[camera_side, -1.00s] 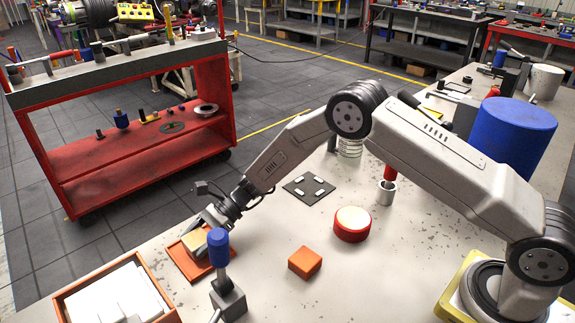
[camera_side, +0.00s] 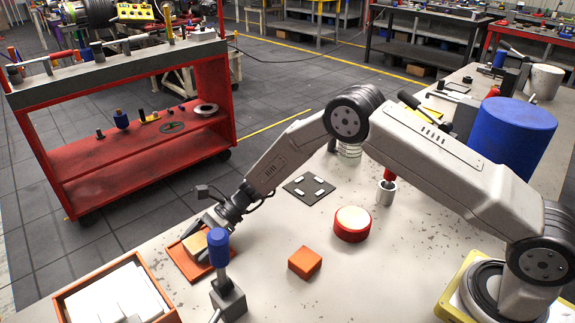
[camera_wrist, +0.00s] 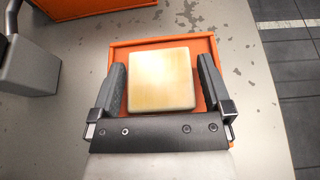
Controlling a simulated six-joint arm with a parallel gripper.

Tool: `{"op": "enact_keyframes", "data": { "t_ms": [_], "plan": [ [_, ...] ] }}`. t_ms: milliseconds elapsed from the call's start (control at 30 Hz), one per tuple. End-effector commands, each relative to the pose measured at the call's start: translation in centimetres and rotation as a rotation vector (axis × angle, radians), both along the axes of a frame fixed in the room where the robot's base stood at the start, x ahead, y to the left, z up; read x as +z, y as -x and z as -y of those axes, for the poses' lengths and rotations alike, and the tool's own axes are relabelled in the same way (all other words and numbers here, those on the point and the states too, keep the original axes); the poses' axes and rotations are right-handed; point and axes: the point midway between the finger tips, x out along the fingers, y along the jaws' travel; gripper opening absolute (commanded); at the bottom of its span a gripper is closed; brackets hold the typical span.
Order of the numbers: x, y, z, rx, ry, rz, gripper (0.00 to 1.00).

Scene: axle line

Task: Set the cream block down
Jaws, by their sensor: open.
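The cream block (camera_wrist: 161,79) is a pale square block with rounded corners. It lies within the outline of a shallow orange tray (camera_wrist: 196,45) in the wrist view. In the side view the block (camera_side: 195,243) shows at the tray (camera_side: 207,272), partly hidden by my gripper. My gripper (camera_wrist: 160,78) is open, with one finger on each side of the block. Narrow gaps show between the fingers and the block. In the side view my gripper (camera_side: 208,238) is low over the tray.
A blue-topped lever on a grey base (camera_side: 228,300) stands close in front of the tray. An orange box of white pieces (camera_side: 118,297) is at the front left. An orange block (camera_side: 304,262) and a red round part (camera_side: 352,224) lie to the right.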

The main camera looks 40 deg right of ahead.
Motion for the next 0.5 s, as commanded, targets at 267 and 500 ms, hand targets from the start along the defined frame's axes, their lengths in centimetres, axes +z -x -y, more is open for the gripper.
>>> {"op": "enact_keyframes", "data": {
  "t_ms": [267,500],
  "plan": [
    [0.9,-0.1,1.9,-0.002,0.000,0.001,1.00],
    [2.4,-0.1,5.4,-0.003,-0.001,0.001,1.00]
  ]
}}
